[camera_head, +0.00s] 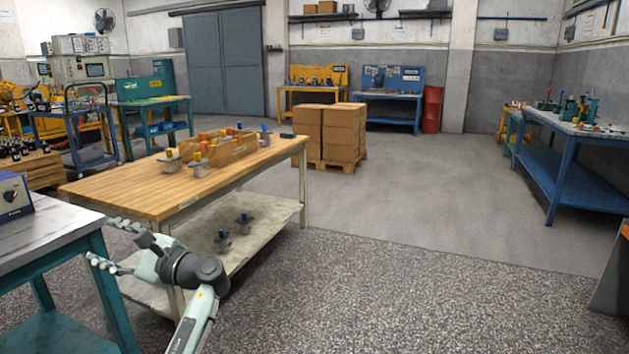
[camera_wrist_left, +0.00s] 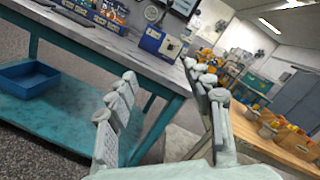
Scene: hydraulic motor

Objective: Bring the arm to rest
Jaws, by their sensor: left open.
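My left gripper (camera_head: 112,244) is at the lower left of the head view, between the grey-topped teal bench and the wooden-topped table (camera_head: 105,188). Its two pale fingers are spread apart with nothing between them. They also show in the left wrist view (camera_wrist_left: 160,74), tilted, with the bench behind them. Part of my left arm is seen below and right of the gripper. My right gripper shows in neither view. Small grey motor-like parts with yellow tops (camera_head: 199,166) stand on the wooden table, apart from the gripper.
The teal bench (camera_head: 45,232) stands close at left, carrying a blue box (camera_head: 11,194). A blue bin (camera_wrist_left: 28,80) sits on its lower shelf. The wooden table bears a wooden tray (camera_head: 238,149). Stacked cartons (camera_head: 325,135) stand beyond. The floor at centre and right is clear.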

